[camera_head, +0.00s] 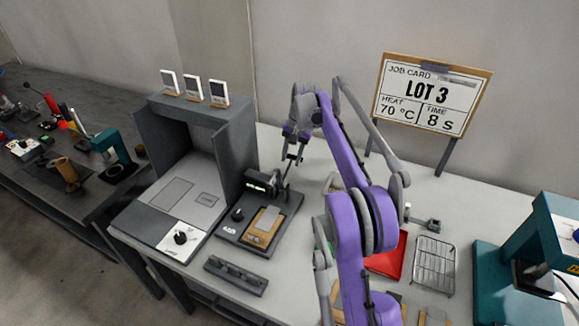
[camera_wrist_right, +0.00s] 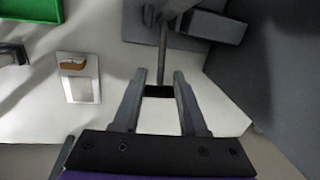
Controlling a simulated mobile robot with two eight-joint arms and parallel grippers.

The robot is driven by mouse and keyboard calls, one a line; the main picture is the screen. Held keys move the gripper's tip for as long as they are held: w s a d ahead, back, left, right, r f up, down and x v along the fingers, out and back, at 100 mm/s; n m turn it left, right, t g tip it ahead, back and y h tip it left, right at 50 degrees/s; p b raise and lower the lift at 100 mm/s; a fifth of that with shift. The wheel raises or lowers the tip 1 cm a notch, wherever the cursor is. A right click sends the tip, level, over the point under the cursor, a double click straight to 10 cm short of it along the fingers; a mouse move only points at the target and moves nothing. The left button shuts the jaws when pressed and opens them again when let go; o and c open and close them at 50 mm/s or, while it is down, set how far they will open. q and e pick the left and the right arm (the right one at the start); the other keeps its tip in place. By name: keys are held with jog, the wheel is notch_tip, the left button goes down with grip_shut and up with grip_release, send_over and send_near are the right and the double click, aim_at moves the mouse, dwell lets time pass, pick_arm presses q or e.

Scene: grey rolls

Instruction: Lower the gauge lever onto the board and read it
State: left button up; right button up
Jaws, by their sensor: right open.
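The gauge (camera_head: 284,205) is a dark base with a knob and a dark head at its back. The board (camera_head: 262,226), tan with a grey plate on it, lies on the base. The gauge lever (camera_head: 289,172) stands up from the gauge head, apart from the board. In the right wrist view, its rod (camera_wrist_right: 163,48) ends in a black tip between my fingers. My right gripper (camera_head: 292,158) is above and behind the gauge; in the right wrist view (camera_wrist_right: 158,92) it is open, one finger each side of the tip. The gauge's reading is too small to make out.
A grey press-like station (camera_head: 205,125) stands left of the gauge, with several small cards on top. A dark slotted block (camera_head: 236,275) lies in front. A red tray (camera_head: 388,258), a wire rack (camera_head: 434,266) and a teal machine (camera_head: 530,250) are to the right. A job card (camera_head: 430,95) stands behind.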

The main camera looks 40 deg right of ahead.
aim_at(289, 164)
jog(key=shift+w+a+f, duration=0.1)
jog(key=shift+w+f, duration=0.05)
jog(key=shift+f, duration=0.8)
jog(key=shift+w+a+f, duration=0.1)
jog(key=shift+w+f, duration=0.05)
jog(key=shift+f, duration=0.8)
grip_shut()
